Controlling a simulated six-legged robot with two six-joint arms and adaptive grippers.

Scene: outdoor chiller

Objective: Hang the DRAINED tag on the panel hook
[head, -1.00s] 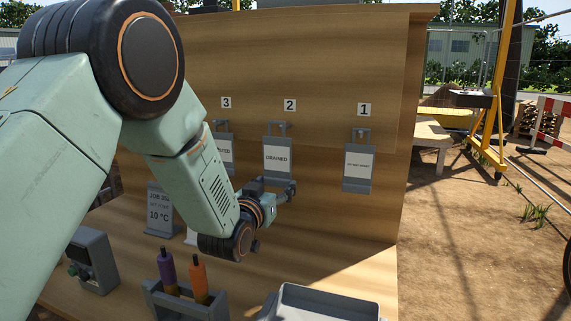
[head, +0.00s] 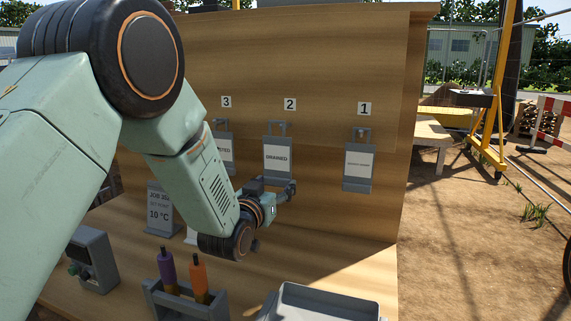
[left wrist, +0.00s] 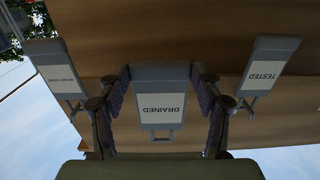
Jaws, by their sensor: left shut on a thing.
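The DRAINED tag (head: 278,158) is a grey plate with a white label, upright against the wooden panel under the number 2. Its top loop overlaps the panel hook (head: 283,126) there; I cannot tell whether the loop is around the hook. My left gripper (head: 276,186) is shut on the tag's lower part. In the left wrist view, which is upside down, the DRAINED tag (left wrist: 160,78) sits between the two fingers of my left gripper (left wrist: 160,88). My right gripper is not in view.
The TESTED tag (head: 226,150) is at number 3, partly behind my arm, and another tag (head: 358,166) hangs at number 1. Below are a job sign (head: 159,210), a rack (head: 180,302) with purple and orange-handled tools, a grey box (head: 92,262) and a grey tray (head: 325,302).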

